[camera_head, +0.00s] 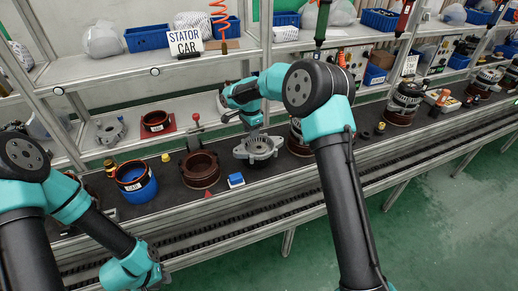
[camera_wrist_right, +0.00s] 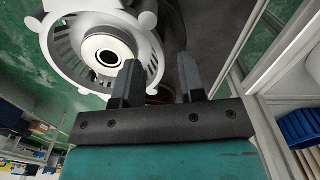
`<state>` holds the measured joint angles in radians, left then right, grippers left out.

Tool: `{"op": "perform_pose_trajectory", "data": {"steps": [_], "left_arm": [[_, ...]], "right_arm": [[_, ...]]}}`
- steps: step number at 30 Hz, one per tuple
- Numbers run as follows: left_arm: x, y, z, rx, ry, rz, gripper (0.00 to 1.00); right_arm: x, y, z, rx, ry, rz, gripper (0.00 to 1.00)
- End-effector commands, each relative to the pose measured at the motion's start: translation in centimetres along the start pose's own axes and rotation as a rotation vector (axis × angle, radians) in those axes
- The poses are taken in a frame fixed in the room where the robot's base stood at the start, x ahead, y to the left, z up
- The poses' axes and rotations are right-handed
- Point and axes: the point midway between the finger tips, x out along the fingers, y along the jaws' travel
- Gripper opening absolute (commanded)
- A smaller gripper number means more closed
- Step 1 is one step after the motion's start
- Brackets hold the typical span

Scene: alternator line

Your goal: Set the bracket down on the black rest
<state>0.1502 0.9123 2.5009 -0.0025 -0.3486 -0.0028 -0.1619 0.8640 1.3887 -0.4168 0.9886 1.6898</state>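A light grey metal bracket (camera_head: 258,147), round with ears and slots, is on the dark conveyor in the middle of the head view. It fills the upper left of the right wrist view (camera_wrist_right: 105,50), with a dark hole in its hub. My right gripper (camera_head: 256,127) is just above it, pointing down. Its two fingers (camera_wrist_right: 160,82) stand apart with a gap between them; the left finger overlaps the bracket's edge. What lies under the bracket is hidden, and I cannot clearly pick out the black rest. My left gripper (camera_head: 150,281) is at the bottom left; its fingers are not clear.
A brown ring (camera_head: 201,170), a blue box (camera_head: 236,180) and a blue-wrapped ring (camera_head: 135,184) stand left of the bracket. Wound parts (camera_head: 300,138) stand to its right. Another grey bracket (camera_head: 110,131) and a red-based ring (camera_head: 156,121) are on the shelf behind.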

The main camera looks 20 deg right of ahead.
Motion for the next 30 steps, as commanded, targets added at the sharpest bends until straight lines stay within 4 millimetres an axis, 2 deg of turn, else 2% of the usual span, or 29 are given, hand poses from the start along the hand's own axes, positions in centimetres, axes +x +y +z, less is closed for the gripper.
{"op": "perform_pose_trajectory", "data": {"steps": [3,7,22,23,30], "left_arm": [[0.0,0.0,0.0,0.000,0.000,0.000,0.33],[0.0,0.0,0.0,0.000,0.000,0.000,0.33],[0.0,0.0,0.0,0.000,0.000,0.000,0.33],[0.0,0.0,0.0,0.000,0.000,0.000,0.33],[0.0,0.0,0.0,0.000,0.000,0.000,0.33]], "right_arm": [[1.9,0.0,0.1,0.001,-0.001,0.004,0.37],[3.0,0.0,0.1,0.000,0.000,0.001,0.37],[3.2,-0.1,0.1,0.000,0.000,0.001,0.37],[3.2,-0.1,0.1,0.000,0.000,0.001,0.36],[3.2,-0.1,0.1,0.000,0.000,0.001,0.13]]}}
